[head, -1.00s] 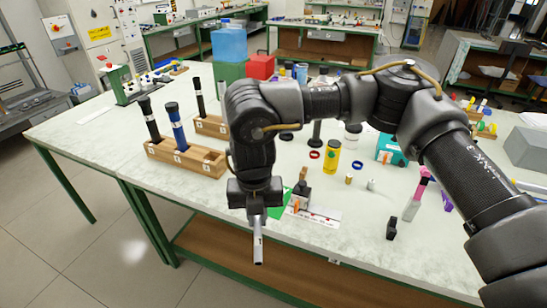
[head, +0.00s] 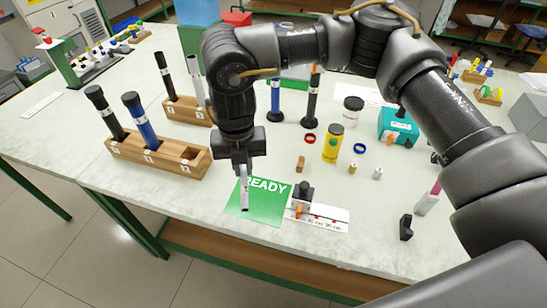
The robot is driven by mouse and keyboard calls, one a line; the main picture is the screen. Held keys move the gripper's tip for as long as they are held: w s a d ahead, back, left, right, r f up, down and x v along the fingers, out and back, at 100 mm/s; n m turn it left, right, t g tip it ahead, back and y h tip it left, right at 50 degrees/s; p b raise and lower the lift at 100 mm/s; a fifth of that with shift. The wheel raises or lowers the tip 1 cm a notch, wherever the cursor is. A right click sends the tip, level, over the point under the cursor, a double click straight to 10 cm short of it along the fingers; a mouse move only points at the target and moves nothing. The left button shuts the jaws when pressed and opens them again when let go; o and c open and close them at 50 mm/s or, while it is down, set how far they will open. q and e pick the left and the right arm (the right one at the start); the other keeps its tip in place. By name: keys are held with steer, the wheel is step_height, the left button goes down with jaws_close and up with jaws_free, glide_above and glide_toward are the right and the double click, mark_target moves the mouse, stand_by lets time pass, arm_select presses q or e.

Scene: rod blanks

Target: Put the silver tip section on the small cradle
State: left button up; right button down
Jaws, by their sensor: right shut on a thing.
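My right gripper (head: 242,164) points down and is shut on the silver tip section (head: 244,192), a thin silver rod with a dark lower end. The rod hangs upright in front of the green READY mat (head: 270,207) in the head view; its exact height above it is hard to tell. Right of it, a small black holder with an orange part (head: 303,192) stands at a white marked strip (head: 328,217). A small black notched block (head: 406,228) stands farther right. I cannot tell which of these is the small cradle. My left gripper is out of view.
A wooden rack (head: 190,167) with a black and a blue rod stands left; another rack (head: 180,108) is behind. A yellow bottle (head: 333,143), a small wooden block (head: 300,163) and a teal box (head: 398,124) stand behind the mat. The table's front edge is close.

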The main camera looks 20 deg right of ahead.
steer(key=w+d+f, duration=0.2)
steer(key=d+f, duration=0.1)
steer(key=f, duration=0.1)
steer(key=w+d+f+p, duration=0.1)
steer(key=w+d+f, duration=0.2)
steer(key=f, duration=0.1)
steer(key=w+d+f+p, duration=0.1)
steer(key=w+d+f, duration=0.2)
steer(key=d+f, duration=0.1)
steer(key=shift+d+f, duration=0.1)
steer(key=shift+w+f, duration=0.1)
steer(key=shift+f, duration=0.25)
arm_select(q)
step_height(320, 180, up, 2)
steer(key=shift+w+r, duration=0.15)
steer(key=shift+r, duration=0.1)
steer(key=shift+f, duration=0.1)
arm_select(e)
steer(key=shift+f+b, duration=0.45)
steer(key=shift+f, duration=0.15)
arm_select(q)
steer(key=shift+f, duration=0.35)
arm_select(e)
steer(key=c, duration=1.4)
jaws_free()
